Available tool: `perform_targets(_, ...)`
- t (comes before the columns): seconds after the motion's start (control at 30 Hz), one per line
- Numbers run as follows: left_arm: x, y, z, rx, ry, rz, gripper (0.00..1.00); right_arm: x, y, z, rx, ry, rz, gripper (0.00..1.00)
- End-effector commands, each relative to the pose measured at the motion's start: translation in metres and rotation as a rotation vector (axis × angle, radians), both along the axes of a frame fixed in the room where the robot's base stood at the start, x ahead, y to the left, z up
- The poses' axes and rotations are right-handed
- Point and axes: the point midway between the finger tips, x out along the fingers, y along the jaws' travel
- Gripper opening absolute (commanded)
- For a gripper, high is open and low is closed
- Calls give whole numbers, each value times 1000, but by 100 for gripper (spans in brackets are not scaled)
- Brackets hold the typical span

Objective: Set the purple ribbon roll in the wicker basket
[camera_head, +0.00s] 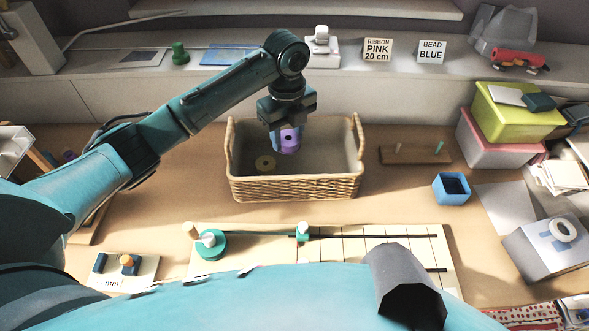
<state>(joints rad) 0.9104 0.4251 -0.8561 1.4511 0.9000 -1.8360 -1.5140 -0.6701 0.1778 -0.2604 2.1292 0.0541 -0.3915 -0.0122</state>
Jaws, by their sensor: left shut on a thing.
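The wicker basket (297,189) stands in the middle of the table, with a raised handle at each end. My left gripper (287,130) points down over the inside of the basket, shut on the purple ribbon roll (289,143). The roll hangs below the fingers, within the basket's outline; I cannot tell whether it touches the basket floor. A tan roll (265,163) lies inside the basket at the left. My right gripper does not show.
A wooden board with a green spool (211,244) lies in front of the basket. A blue square cup (451,188) and a peg rack (416,154) stand to the right, near stacked boxes (513,115). Signs for pink ribbon (377,50) and blue beads (431,52) stand on the back ledge.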

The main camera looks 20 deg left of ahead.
Motion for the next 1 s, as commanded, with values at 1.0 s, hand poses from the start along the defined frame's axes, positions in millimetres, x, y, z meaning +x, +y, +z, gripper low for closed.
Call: perform_targets(1.0,13,-7,-108,3,1,-579,5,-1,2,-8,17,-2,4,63)
